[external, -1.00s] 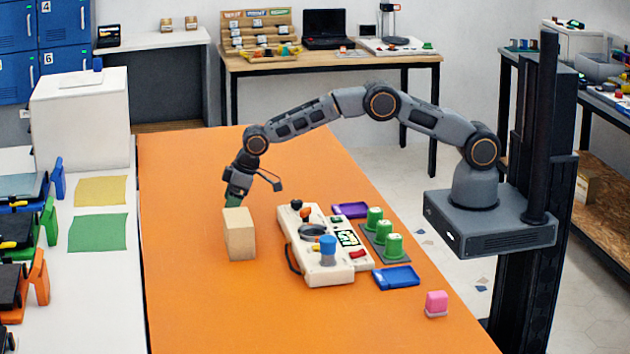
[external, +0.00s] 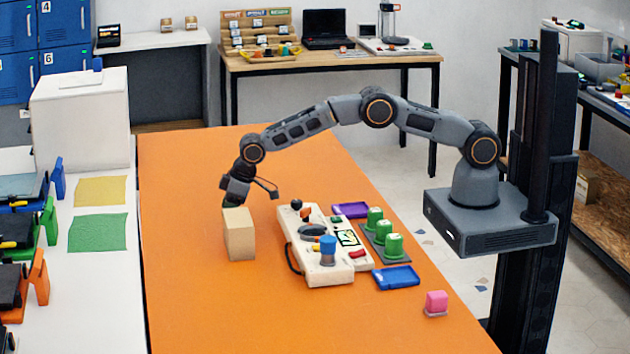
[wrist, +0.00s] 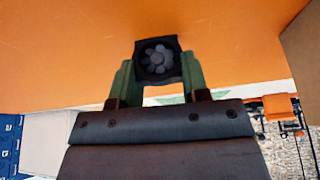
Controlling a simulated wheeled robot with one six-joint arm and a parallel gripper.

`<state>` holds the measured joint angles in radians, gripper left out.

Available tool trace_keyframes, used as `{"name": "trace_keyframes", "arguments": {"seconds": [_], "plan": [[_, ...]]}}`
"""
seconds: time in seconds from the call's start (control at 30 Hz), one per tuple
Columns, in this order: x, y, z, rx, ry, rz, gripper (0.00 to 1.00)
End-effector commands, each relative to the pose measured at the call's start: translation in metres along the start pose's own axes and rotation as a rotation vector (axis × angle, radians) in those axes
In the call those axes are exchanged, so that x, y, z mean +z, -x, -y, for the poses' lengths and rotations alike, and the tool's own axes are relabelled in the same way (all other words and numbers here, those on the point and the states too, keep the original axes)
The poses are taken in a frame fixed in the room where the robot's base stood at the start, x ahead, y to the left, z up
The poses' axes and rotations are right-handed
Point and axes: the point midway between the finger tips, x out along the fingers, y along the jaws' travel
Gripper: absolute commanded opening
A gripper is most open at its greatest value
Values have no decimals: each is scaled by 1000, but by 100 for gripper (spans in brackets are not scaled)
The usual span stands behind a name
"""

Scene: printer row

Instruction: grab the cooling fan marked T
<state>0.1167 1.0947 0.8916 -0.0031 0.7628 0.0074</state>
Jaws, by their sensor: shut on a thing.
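A small black square cooling fan (wrist: 157,60) with a grey rotor is between the green fingers of my gripper (wrist: 158,72) in the wrist view. The fingers press on its left and right sides. I cannot make out a letter on the fan. In the external view my gripper (external: 231,201) is low over the orange table, at the far side of a tan block (external: 239,236). The block hides the fingertips and the fan there.
The tan block stands very close to my gripper. To its right are a cream console (external: 330,271) with knobs, green round pieces (external: 394,246) on a dark tray, purple and blue trays, and a pink block (external: 436,303). The orange table (external: 190,180) is clear on the left.

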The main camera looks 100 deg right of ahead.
Motion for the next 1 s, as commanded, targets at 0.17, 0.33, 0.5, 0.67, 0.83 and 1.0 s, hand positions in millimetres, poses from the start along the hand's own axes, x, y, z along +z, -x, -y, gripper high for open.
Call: {"name": "trace_keyframes", "arguments": {"seconds": [0.17,0.33,0.5,0.67,0.83,1.0], "plan": [[0,0,0,0,0,0,19],[-1,1,0,0,0,-1,19],[-5,10,0,0,0,-4,19],[-14,31,0,0,0,-5,19],[-1,64,0,0,0,-4,19],[13,106,-1,0,0,-4,19]]}}
